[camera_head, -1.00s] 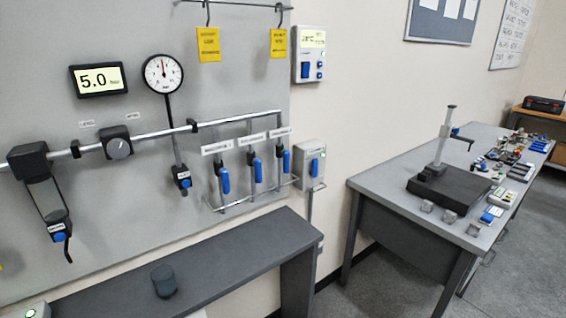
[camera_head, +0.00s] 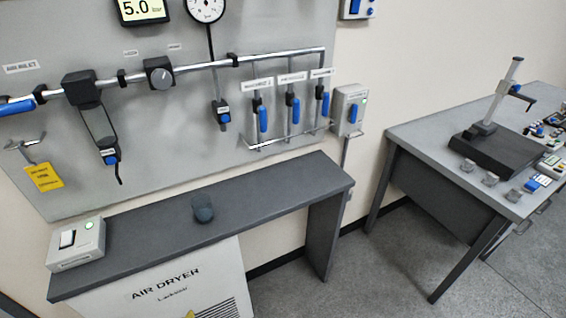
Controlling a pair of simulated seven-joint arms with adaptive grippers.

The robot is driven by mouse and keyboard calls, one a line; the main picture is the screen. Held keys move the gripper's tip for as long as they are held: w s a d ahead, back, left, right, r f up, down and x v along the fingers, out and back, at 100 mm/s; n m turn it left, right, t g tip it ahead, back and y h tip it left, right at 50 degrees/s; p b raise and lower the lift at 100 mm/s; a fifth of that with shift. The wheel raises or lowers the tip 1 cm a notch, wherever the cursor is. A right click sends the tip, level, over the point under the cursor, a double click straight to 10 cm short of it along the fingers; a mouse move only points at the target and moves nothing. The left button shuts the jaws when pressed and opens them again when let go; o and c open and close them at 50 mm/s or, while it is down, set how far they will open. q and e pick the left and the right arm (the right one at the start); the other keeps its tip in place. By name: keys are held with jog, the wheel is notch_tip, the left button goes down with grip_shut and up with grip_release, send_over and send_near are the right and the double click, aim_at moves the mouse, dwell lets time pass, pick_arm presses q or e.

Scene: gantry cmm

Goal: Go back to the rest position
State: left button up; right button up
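Neither of my grippers is in the head view, and no part of my arms shows. The view faces a grey wall panel (camera_head: 200,130) with a silver air pipe (camera_head: 285,59) running across it. Blue-handled valves (camera_head: 263,118) hang at the panel's right side, and a blue lever (camera_head: 18,107) sits on the pipe at the far left. A dark grey shelf bench (camera_head: 270,195) stands below the panel, with a dark cylindrical object (camera_head: 203,208) on top.
A switch box (camera_head: 76,245) with a green light stands on the bench's left end, above an air dryer (camera_head: 165,285). At right a grey table (camera_head: 415,135) bears a stand with a black base (camera_head: 495,150). The floor (camera_head: 370,265) between bench and table is clear.

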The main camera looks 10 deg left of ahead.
pick_arm(q)
jog(key=s+d+f+g+h, duration=0.1)
jog(key=s+d+f, duration=0.15)
jog(key=f, duration=1.05)
jog(key=s+d+f+g+h, duration=0.15)
jog(key=s+f, duration=0.25)
jog(key=f, duration=0.9)
jog(key=s+f+n+g+h, duration=0.1)
jog(key=s+f+n+g, duration=0.1)
jog(key=s+f, duration=1.3)
jog(key=s+n, duration=0.1)
jog(key=s, duration=0.3)
jog(key=shift+s+a+f, duration=0.2)
jog(key=shift+s+f, duration=0.05)
jog(key=shift+f, duration=0.15)
